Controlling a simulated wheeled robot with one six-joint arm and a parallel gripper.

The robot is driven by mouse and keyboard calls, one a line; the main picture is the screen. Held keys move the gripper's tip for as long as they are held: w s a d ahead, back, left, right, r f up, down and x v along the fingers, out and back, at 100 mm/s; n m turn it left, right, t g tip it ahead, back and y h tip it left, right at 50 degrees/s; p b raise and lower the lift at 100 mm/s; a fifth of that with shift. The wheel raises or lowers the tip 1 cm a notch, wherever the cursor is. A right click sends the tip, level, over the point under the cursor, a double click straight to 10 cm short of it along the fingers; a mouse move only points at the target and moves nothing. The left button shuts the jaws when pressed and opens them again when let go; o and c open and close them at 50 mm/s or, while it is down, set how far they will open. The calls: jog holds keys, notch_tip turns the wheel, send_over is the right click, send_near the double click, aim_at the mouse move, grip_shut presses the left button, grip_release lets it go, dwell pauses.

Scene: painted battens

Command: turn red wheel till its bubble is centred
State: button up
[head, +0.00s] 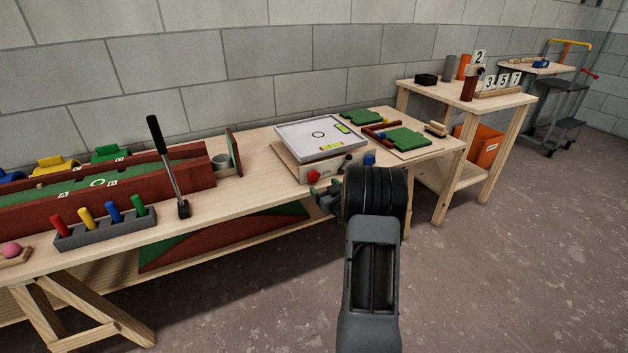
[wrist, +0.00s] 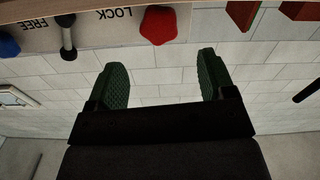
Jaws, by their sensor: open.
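The red wheel (head: 313,177) is a lobed knob on the front of a wooden box with a pale tilting tray (head: 292,126) on top. The tray has yellow-green vials, one near its front edge (head: 331,147) and one near its right edge (head: 342,128); their bubbles are too small to read. My gripper (head: 325,203) is in front of the box, just below the red wheel and partly hidden by my arm. In the upside-down wrist view, the green fingertips (wrist: 162,66) are apart and empty, and the red wheel (wrist: 158,25) is beyond them, not touched.
A blue wheel (head: 369,160) is to the right on the box. A small lever (wrist: 68,38) between the wheels has FREE and LOCK lettering beside it. A black-handled lever (head: 168,165) and a grey peg rack (head: 105,225) stand left on the bench. Green boards (head: 408,138) lie right of the box.

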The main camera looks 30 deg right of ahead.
aim_at(315, 177)
jog(key=w, duration=0.5)
jog(key=w+d+b, duration=0.1)
jog(key=w, duration=0.1)
jog(key=shift+w, duration=0.3)
jog(key=c, duration=0.9)
jog(key=m+p, duration=0.1)
jog(key=m, duration=0.1)
jog(key=shift+r+m, duration=0.1)
jog(key=shift+m, duration=0.2)
jog(key=shift+d+m+p, duration=0.15)
jog(key=shift+m+p, duration=0.65)
jog(key=shift+m, duration=0.9)
